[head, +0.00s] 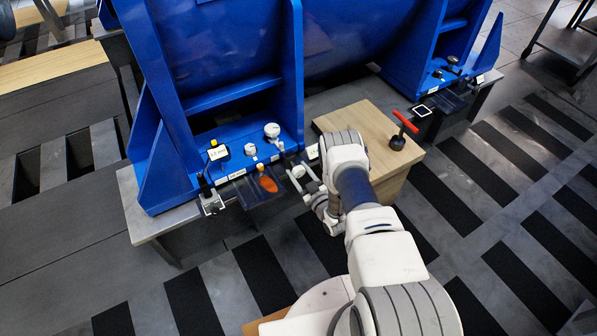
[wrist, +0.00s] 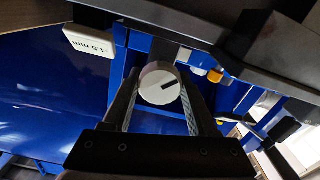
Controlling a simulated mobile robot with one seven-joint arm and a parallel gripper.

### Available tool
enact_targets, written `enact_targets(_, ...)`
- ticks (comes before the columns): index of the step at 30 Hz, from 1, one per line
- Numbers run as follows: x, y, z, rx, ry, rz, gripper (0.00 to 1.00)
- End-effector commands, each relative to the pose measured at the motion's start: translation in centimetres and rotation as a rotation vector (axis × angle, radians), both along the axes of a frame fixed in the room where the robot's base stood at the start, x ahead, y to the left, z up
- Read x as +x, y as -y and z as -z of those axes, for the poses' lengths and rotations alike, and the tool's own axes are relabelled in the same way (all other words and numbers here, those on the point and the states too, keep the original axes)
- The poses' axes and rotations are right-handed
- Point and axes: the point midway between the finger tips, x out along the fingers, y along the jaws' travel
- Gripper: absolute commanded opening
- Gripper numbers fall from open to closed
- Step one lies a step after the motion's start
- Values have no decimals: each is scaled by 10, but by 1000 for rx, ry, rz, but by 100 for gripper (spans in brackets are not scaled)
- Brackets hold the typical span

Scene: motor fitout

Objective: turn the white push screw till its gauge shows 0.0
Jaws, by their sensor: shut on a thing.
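The white push screw (wrist: 160,86) is a round white knob with a dark pointer line on its face. In the wrist view it sits between the two fingers of my gripper (wrist: 161,98), which is shut on it. In the head view the knob (head: 298,171) shows small at the front edge of the blue motor foot, with my gripper (head: 308,183) at it.
White-capped bolts (head: 272,130) stand on the foot. A dark tray (head: 262,190) with an orange item sits left of my gripper. A red-handled tool (head: 402,124) stands on a wooden block (head: 362,122) at the right. Striped floor is clear in front.

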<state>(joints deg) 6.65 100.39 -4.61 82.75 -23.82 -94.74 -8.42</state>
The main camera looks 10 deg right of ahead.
Motion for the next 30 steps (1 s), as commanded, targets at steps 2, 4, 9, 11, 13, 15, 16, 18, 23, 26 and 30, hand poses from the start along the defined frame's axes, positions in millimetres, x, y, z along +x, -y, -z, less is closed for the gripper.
enact_targets(2,0,0,0,0,0,0,22)
enact_targets(4,0,0,0,0,0,1,10)
enact_targets(9,0,0,0,4,-1,1,3)
enact_targets(11,0,0,0,11,-3,1,3)
enact_targets(13,0,1,0,25,-8,2,3)
enact_targets(15,0,1,0,49,-14,3,3)
enact_targets(16,0,1,0,60,-18,3,3)
enact_targets(18,0,1,0,96,-30,2,3)
enact_targets(23,1,2,0,209,-66,4,3)
enact_targets(26,1,2,0,295,-94,4,3)
enact_targets(30,1,2,0,421,-135,4,3)
